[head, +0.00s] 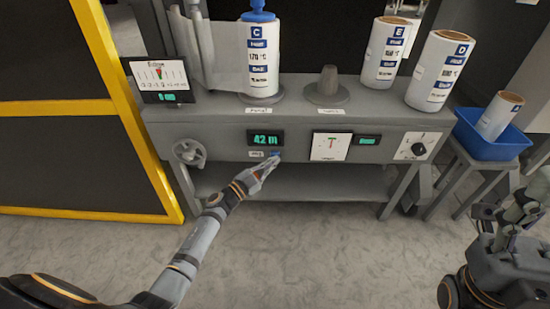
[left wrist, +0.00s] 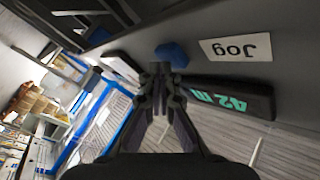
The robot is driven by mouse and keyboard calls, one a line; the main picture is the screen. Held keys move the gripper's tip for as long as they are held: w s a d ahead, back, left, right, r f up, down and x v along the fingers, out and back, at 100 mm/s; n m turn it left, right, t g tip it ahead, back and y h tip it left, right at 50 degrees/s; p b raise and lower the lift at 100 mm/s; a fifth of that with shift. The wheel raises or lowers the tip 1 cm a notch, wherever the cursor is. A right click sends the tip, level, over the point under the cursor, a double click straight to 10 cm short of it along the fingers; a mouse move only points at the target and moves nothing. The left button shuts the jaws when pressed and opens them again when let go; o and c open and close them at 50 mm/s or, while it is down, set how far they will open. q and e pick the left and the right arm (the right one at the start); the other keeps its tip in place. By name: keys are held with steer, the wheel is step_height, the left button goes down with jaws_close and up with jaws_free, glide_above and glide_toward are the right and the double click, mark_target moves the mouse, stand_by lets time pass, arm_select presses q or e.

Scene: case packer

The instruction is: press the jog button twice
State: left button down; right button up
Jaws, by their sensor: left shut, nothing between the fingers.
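The blue jog button (head: 275,154) is on the grey front panel, just right of its small white label and below the display (head: 264,138) reading 42 m. In the left wrist view the blue button (left wrist: 172,54) shows beside the "Jog" label (left wrist: 236,47). My left gripper (head: 270,162) is shut and empty, with its fingertips at the button in the head view. In the left wrist view the closed fingertips (left wrist: 160,72) are just below the button; I cannot tell whether they touch it. My right gripper (head: 515,215) is at the right edge, away from the panel.
A handwheel (head: 189,152) is left of the button; a dial gauge (head: 330,147) and a rotary knob (head: 418,149) are to the right. Rolls C (head: 262,60), E (head: 386,52) and D (head: 440,72) stand on top. A blue bin (head: 490,145) holds another roll. The floor in front is clear.

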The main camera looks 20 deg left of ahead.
arm_select(q)
steer(key=shift+s+d+p, duration=0.25)
steer(key=shift+s+p, duration=0.35)
steer(key=shift+s, duration=0.25)
steer(key=s+p, duration=0.1)
steer(key=s, duration=0.1)
steer(key=s+d+p, duration=0.1)
steer(key=s, duration=0.1)
steer(key=shift+s+d+p, duration=0.2)
steer(key=shift+s+p, duration=0.1)
steer(key=shift+s, duration=0.1)
stand_by(1.6)
